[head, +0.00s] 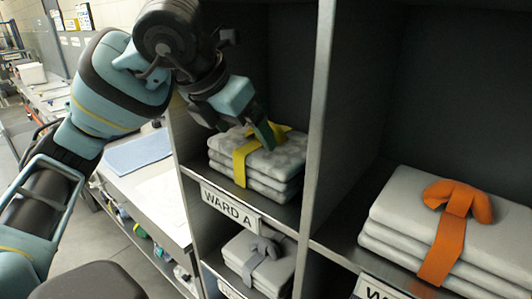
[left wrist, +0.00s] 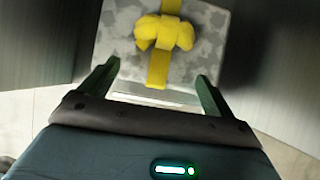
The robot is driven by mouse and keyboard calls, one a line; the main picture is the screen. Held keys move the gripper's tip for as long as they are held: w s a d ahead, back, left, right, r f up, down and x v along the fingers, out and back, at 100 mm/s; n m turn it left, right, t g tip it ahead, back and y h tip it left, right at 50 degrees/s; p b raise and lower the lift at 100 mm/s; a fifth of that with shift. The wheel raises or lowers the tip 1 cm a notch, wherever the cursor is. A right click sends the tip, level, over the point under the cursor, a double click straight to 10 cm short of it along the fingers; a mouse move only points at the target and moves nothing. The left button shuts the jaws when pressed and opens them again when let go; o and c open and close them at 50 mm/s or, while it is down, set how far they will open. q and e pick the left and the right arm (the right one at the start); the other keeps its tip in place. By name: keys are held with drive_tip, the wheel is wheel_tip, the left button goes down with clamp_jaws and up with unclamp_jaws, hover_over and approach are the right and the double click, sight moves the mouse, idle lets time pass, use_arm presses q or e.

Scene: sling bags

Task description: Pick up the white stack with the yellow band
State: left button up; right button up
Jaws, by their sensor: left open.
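The white stack with the yellow band (head: 255,163) lies folded in the cubby labelled WARD A, in the middle of the head view. Its yellow band (head: 240,160) runs over the top and down the front. In the left wrist view the stack (left wrist: 207,50) shows from above, with a yellow knot (left wrist: 163,33) on top. My left gripper (head: 265,136) is over the stack, fingers pointing down at it. My right gripper is not in view.
A stack with an orange band (head: 450,230) lies in the cubby to the right, behind a grey divider (head: 322,110). A stack with a grey band (head: 260,262) lies in the cubby below. A white worktop (head: 150,190) extends at the left.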

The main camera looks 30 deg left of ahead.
use_arm(q)
drive_tip(key=shift+w+d, duration=0.2)
drive_tip(key=shift+w, duration=2.4)
drive_tip(key=shift+w+f, duration=0.3)
drive_tip(key=shift+f, duration=0.2)
drive_tip(key=shift+c, duration=0.4)
clamp_jaws()
